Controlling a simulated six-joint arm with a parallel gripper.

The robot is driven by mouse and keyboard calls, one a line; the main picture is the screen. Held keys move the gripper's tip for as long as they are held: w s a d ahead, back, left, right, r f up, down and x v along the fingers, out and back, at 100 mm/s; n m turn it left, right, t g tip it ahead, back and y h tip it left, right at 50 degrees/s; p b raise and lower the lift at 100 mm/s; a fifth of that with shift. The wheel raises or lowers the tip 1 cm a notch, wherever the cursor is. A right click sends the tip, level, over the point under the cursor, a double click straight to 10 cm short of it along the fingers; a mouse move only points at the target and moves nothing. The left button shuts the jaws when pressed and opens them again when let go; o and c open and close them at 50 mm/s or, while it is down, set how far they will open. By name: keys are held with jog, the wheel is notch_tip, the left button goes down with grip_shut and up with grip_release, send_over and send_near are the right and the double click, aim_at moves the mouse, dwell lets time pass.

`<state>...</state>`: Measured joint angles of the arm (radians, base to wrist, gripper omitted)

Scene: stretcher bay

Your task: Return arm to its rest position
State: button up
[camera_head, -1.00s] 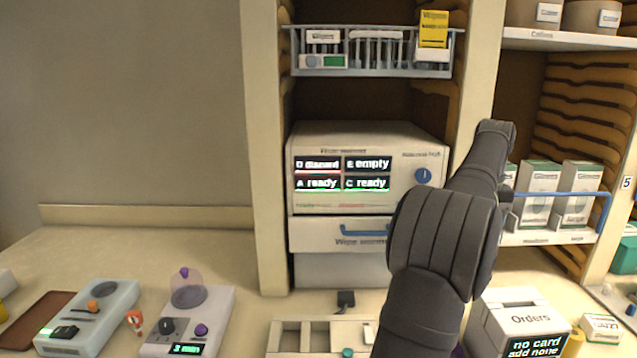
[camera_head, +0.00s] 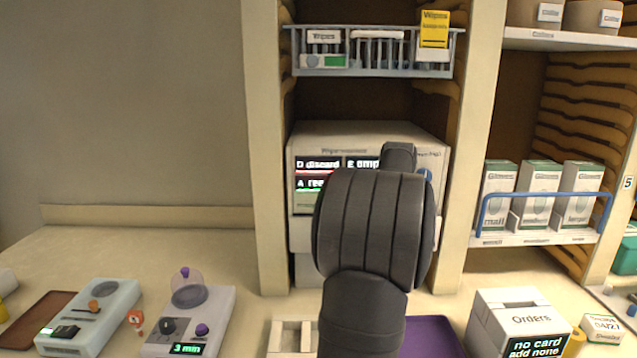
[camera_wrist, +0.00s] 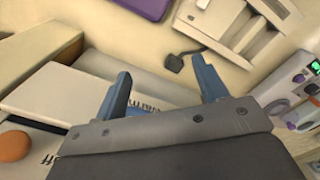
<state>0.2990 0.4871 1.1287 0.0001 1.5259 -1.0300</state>
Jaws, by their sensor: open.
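My arm rises from the bottom of the head view, its dark padded links in front of the wipe warmer (camera_head: 330,135). The arm hides the right part of the warmer's display and most of its drawer. My gripper is hidden behind the arm in the head view. In the wrist view my gripper (camera_wrist: 160,88) shows two blue fingers spread apart with nothing between them. Beyond the fingers lie the pale counter and, at the top, a cream tray (camera_wrist: 235,30) with compartments.
Two small devices (camera_head: 105,300) (camera_head: 205,320) stand on the left counter. A wire rack (camera_head: 375,62) hangs above the warmer. Glove boxes (camera_head: 540,190) stand on the right shelf behind a blue rail.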

jog(key=a+f+n, duration=0.1)
jog(key=a+n, duration=0.4)
jog(key=a, duration=0.2)
jog(key=shift+s+a, duration=0.35)
jog(key=shift+f, duration=0.1)
jog(key=d+r+m, duration=0.2)
jog(key=d+m, duration=0.4)
jog(key=d, duration=0.4)
jog(key=d+r+m, duration=0.3)
jog(key=d+m, duration=0.4)
jog(key=d, duration=0.4)
jog(key=shift+s+d, duration=0.15)
jog(key=shift+s, duration=0.15)
jog(key=shift+r, duration=0.1)
